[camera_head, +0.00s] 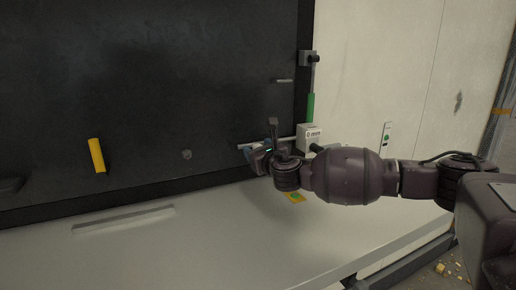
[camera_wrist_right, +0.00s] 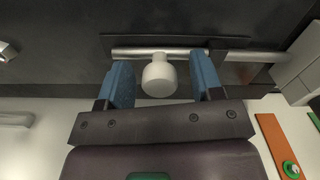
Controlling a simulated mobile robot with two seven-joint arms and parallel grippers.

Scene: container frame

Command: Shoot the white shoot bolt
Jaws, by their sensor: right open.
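The white shoot bolt (camera_wrist_right: 165,53) is a pale round rod lying level along a dark panel, with a white knob (camera_wrist_right: 158,76) standing out from it. In the head view the rod (camera_head: 245,146) shows in part, running toward a white block (camera_head: 311,136); the knob is hidden behind my gripper. My right gripper (camera_head: 262,154) is open at the bolt. In the right wrist view its blue fingers stand on either side of the knob, with a gap on both sides. My left gripper is not in view.
A yellow handle (camera_head: 97,155) and a small round knob (camera_head: 187,154) are on the dark panel to the left. A green-sleeved vertical rod (camera_head: 310,107) rises above the white block. A pale ledge (camera_head: 200,235) lies below. An orange plate with a green button (camera_wrist_right: 290,168) is at lower right.

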